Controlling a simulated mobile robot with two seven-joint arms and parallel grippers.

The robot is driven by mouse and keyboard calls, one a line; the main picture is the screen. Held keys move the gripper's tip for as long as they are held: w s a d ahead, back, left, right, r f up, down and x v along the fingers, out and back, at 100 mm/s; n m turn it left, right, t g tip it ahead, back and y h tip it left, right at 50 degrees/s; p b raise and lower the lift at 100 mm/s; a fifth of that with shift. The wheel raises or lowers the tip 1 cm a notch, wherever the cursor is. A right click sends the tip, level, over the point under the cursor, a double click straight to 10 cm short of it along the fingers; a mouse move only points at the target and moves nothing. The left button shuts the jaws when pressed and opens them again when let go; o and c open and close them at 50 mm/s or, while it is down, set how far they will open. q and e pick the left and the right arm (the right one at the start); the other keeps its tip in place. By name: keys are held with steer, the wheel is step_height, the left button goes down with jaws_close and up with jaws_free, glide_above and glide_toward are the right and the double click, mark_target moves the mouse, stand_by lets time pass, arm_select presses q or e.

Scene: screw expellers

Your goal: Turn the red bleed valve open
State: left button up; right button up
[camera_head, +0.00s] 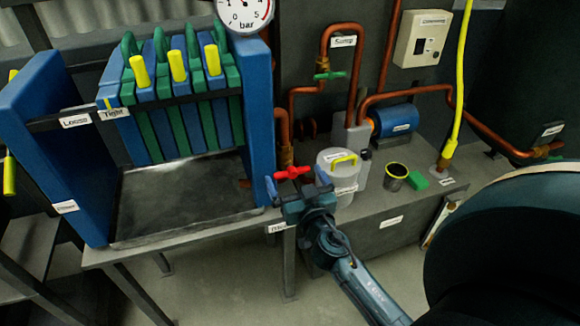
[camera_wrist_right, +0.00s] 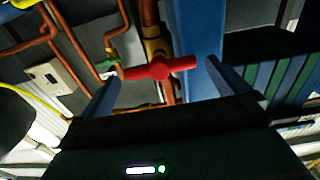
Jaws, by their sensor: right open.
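The red bleed valve handle (camera_head: 292,173) sits on copper pipework beside the blue upright of the filter press, and its bar lies roughly level. In the right wrist view the red handle (camera_wrist_right: 160,69) lies ahead, between the fingertips and apart from them. My right gripper (camera_head: 297,183) is just in front of and below the handle, with its fingers spread and empty. Its fingers also show in the right wrist view (camera_wrist_right: 160,85), one on each side. My left gripper is not in view.
The blue and green filter press (camera_head: 262,120) stands left of the valve, above a metal tray (camera_head: 180,200). A dark cup (camera_head: 396,177) and green block (camera_head: 418,181) lie farther right. A pressure gauge (camera_head: 244,12) is above.

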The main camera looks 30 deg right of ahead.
steer(key=shift+w+d, duration=0.1)
steer(key=shift+w, duration=0.25)
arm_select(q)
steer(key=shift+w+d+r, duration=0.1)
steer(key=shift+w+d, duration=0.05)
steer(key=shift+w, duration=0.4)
arm_select(e)
steer(key=shift+c, duration=0.6)
steer(key=c, duration=0.8)
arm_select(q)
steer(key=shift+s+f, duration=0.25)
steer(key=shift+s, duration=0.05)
arm_select(e)
steer(key=shift+r, duration=0.1)
